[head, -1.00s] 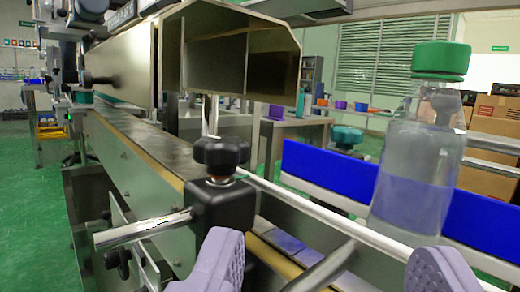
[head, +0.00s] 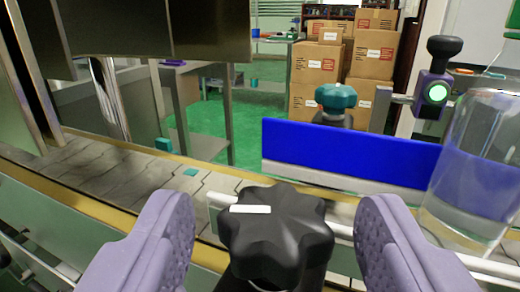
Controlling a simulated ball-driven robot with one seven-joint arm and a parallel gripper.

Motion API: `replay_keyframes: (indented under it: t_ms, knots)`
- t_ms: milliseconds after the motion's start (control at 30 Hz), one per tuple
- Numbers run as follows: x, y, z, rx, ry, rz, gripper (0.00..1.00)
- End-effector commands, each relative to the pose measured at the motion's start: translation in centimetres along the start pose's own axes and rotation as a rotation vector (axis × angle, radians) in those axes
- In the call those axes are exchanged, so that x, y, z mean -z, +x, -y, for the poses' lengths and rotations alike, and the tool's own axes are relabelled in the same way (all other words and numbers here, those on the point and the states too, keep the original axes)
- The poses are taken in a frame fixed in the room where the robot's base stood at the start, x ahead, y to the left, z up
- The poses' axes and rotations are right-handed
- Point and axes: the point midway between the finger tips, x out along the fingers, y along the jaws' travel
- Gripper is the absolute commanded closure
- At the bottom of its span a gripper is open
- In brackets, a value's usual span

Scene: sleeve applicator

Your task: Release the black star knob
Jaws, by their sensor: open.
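The black star knob (head: 275,232) is at the bottom middle of the head view, with a white mark on its top. It sits on a dark clamp block that is mostly hidden beneath it. My gripper (head: 275,225) is open, with one purple padded finger on each side of the knob. Gaps show between both fingers and the knob, so neither finger appears to touch it.
A clear bottle (head: 470,175) stands close on the right. A blue guide rail (head: 345,155) runs behind the knob, with a teal knob (head: 336,97) beyond it. A metal guide rod (head: 340,228) passes beside the black knob. The conveyor (head: 110,185) extends left.

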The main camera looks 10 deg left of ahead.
Motion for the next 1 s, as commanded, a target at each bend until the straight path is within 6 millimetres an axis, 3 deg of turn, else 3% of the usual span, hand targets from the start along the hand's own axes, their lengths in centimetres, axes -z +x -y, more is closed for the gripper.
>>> replay_keyframes:
  t_ms: [200, 433, 467, 667, 1000]
  knots:
    - [-0.1, 2.1, 0.0, 0.001, 0.0, -0.001, 0.37]
    - [0.0, 2.2, 0.0, 0.0, 0.001, -0.001, 0.37]
    - [0.0, 2.2, 0.0, 0.0, 0.001, -0.001, 0.39]
    - [0.0, 2.2, 0.0, 0.0, 0.0, -0.001, 0.85]
    - [0.0, 2.2, -0.1, 0.044, -0.002, -0.001, 0.87]
